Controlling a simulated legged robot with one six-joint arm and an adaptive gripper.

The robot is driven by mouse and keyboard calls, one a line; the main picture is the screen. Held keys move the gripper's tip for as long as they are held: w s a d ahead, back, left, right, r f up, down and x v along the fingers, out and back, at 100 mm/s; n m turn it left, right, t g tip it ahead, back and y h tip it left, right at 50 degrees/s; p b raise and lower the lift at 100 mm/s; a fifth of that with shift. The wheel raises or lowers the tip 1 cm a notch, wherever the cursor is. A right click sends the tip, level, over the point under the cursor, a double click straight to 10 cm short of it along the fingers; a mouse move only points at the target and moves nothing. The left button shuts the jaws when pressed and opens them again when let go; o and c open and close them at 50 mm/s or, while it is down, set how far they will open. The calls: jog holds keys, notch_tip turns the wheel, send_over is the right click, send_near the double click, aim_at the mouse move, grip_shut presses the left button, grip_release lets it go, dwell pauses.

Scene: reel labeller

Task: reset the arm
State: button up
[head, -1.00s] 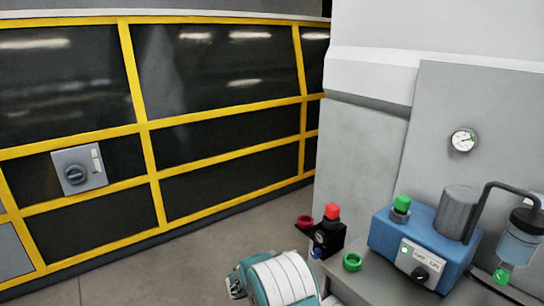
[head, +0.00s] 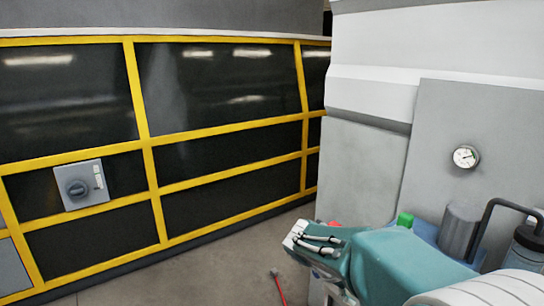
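My arm shows in the head view as teal and white links at the lower right. I see no object held.
A green button (head: 405,219) and a grey cylinder (head: 460,227) stand just behind the arm. A clear container (head: 525,248) is at the right edge. A gauge (head: 466,156) sits on the grey wall panel. A yellow-framed dark guard (head: 215,135) with a switch box (head: 81,185) fills the left. A thin red piece (head: 279,287) shows low.

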jog(key=s+a+r+m+t+y, duration=0.1)
jog(key=s+r+m+t+y, duration=0.1)
jog(key=s, duration=0.8)
jog(key=s+a+r+m+t+y, duration=0.1)
jog(key=s+m+y, duration=0.4)
jog(key=s, duration=0.6)
jog(key=shift+a+r+t+y, duration=0.4)
jog(key=shift+a+r+y, duration=0.2)
jog(key=shift+a+r, duration=0.15)
